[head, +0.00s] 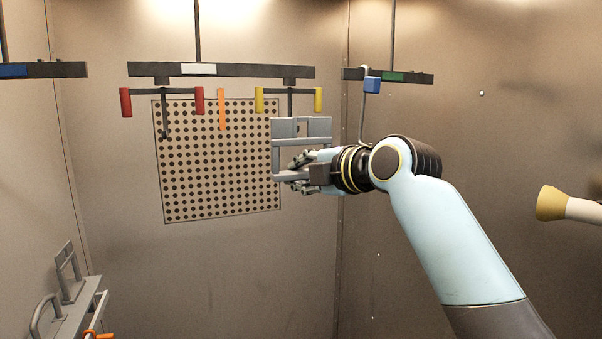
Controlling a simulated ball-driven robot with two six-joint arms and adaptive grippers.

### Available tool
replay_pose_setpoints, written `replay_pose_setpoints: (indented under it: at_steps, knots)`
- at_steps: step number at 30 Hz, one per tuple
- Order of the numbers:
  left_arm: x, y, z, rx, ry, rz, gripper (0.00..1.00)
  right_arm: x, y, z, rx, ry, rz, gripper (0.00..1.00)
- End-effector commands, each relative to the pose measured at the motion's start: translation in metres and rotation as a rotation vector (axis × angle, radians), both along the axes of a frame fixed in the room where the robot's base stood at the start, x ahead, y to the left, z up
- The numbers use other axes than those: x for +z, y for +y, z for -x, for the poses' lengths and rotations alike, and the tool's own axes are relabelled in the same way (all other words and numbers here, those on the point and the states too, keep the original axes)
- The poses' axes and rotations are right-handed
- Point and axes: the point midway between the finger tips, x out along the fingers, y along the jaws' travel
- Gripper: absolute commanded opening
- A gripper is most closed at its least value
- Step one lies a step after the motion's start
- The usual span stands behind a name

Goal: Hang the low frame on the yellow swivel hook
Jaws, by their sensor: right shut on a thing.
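A grey rectangular frame (276,152) is held in my right gripper (292,181), which is shut on its lower part. The frame is roughly upright, in front of the right edge of the perforated panel. The yellow swivel hook (289,91) hangs from the middle bar, with a yellow grip on each side. Its stem runs down to the frame's top edge, and its lower end is hard to make out there. I cannot tell whether hook and frame touch. My left gripper is not in view.
The middle bar (240,71) also carries a red swivel hook (163,92). An orange strip (222,109) hangs between them. A blue-tagged hook (372,85) hangs from the right bar (425,78). A grey rack (62,325) with another frame (70,272) stands lower left. A yellow-tipped nozzle (551,203) is at right.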

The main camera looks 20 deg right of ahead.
Motion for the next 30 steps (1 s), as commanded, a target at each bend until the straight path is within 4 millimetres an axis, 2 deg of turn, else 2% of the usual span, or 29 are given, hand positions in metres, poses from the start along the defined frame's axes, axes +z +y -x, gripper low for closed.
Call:
replay_pose_setpoints:
  at_steps: [17,30]
  knots:
    - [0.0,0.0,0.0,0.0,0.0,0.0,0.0,0.001,0.0,-0.001,0.0,-0.002,-0.001,0.0]
    - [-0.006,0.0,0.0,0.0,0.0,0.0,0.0,0.0,0.001,-0.018,0.0,-0.002,-0.001,0.0]
